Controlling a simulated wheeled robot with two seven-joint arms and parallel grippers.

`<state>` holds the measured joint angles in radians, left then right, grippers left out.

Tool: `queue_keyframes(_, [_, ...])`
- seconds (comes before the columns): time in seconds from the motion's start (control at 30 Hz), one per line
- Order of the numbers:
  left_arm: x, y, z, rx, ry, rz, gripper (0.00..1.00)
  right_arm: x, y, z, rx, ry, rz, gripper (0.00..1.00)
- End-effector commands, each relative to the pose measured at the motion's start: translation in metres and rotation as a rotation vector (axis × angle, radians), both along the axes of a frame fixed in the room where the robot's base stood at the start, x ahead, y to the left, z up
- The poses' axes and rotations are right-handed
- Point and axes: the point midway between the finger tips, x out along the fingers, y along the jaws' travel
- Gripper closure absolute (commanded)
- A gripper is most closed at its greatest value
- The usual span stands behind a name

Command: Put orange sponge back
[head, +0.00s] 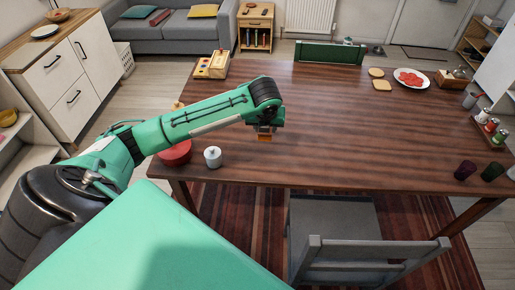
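My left arm reaches in from the left over the brown wooden table (350,135). Its gripper (265,132) points down over the table's left half. A small orange block, which looks like the orange sponge (264,139), shows between its fingertips, and the fingers appear closed on it. I cannot tell whether the sponge touches the tabletop. A light wooden box (200,72) with coloured parts on top stands at the table's far left corner, beyond my arm. My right gripper is not in view.
A white lidded pot (212,157) and a red round object (176,153), partly behind my arm, stand at the left edge. A plate of red food (411,78) and a spice rack (491,127) are on the right. The table's middle is clear.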

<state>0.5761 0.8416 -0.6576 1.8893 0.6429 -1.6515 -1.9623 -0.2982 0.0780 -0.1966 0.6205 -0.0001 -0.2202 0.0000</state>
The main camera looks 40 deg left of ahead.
Motion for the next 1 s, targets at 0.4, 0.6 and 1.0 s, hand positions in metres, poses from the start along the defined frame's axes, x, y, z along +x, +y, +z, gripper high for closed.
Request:
queue_keyframes(0.4, [-0.001, -0.001, -0.109, -0.001, 0.004, 0.001, 0.81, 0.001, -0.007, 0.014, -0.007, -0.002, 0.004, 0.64])
queue_keyframes(0.6, [0.0, 0.0, -0.132, 0.0, 0.001, 0.0, 0.81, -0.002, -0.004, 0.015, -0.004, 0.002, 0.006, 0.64])
queue_keyframes(1.0, [0.0, 0.0, -0.175, 0.0, 0.0, -0.001, 0.81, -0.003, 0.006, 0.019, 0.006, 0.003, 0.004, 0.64])
